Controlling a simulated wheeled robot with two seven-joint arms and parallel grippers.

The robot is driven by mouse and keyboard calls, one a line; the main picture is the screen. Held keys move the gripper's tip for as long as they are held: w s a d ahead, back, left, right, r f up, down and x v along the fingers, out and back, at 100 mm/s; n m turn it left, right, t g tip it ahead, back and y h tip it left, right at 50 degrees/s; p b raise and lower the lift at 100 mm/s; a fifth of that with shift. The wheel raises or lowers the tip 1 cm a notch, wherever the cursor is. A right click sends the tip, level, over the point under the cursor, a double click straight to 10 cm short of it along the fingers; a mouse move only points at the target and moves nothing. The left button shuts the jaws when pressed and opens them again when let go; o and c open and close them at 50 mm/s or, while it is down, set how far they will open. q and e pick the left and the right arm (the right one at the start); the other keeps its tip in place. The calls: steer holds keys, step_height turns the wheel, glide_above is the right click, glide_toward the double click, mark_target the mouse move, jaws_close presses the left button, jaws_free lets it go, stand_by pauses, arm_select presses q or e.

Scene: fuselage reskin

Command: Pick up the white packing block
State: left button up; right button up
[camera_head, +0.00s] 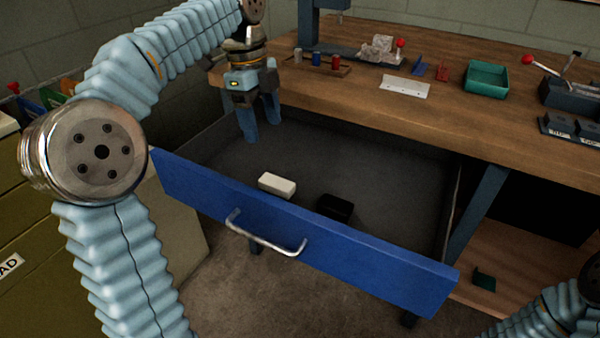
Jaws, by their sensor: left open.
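The white packing block (277,184) lies on the floor of the open drawer, close behind its blue front (300,236). My left gripper (261,133) hangs over the back left part of the drawer, fingers pointing down. It is open and empty, above and behind the block and apart from it. My right arm shows only at the lower right corner; its gripper is out of view.
A black box (335,208) lies in the drawer right of the block. The wooden bench top (450,120) overhangs the drawer's back and carries a green tray (487,79), a white plate (404,87) and small parts. The drawer handle (265,240) sticks out in front.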

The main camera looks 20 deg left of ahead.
arm_select(q)
steer(key=b, duration=0.2)
glide_above(277, 181)
steer(key=a, duration=0.1)
step_height(277, 181, down, 8)
steer(key=shift+w+a+f, duration=0.1)
steer(key=shift+d+f, duration=0.25)
steer(key=shift+f, duration=1.1)
steer(key=shift+d+f, duration=0.2)
steer(key=shift+f, duration=1.15)
steer(key=c, duration=1.1)
